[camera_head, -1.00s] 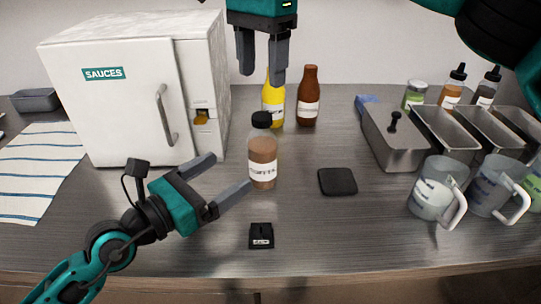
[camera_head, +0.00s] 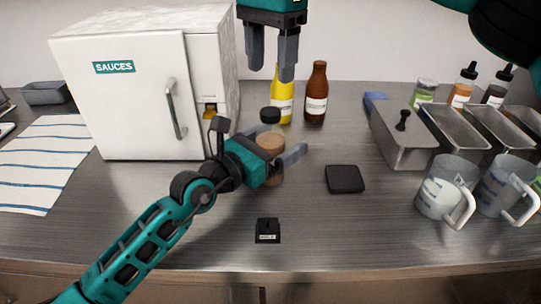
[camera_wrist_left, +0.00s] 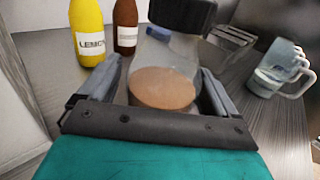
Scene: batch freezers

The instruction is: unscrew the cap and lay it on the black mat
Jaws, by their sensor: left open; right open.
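A clear bottle (camera_head: 271,143) with brown contents stands upright on the steel counter, its black cap (camera_head: 270,115) on top. My left gripper (camera_head: 290,160) is open around the bottle's body, partly hiding it in the head view. In the left wrist view the bottle (camera_wrist_left: 163,75) stands between the two open fingers, with the cap (camera_wrist_left: 183,14) above them. Whether the fingers touch it I cannot tell. My right gripper (camera_head: 271,70) is open and empty, above and behind the bottle, near the yellow bottle in the picture. The black mat (camera_head: 345,179) lies bare on the counter, right of the bottle.
A white sauces fridge (camera_head: 130,100) stands at the left. A yellow bottle (camera_head: 283,105) and a brown bottle (camera_head: 316,95) stand behind. A small black labelled block (camera_head: 267,231) sits in front. Metal pans (camera_head: 400,145) and measuring jugs (camera_head: 445,190) fill the right.

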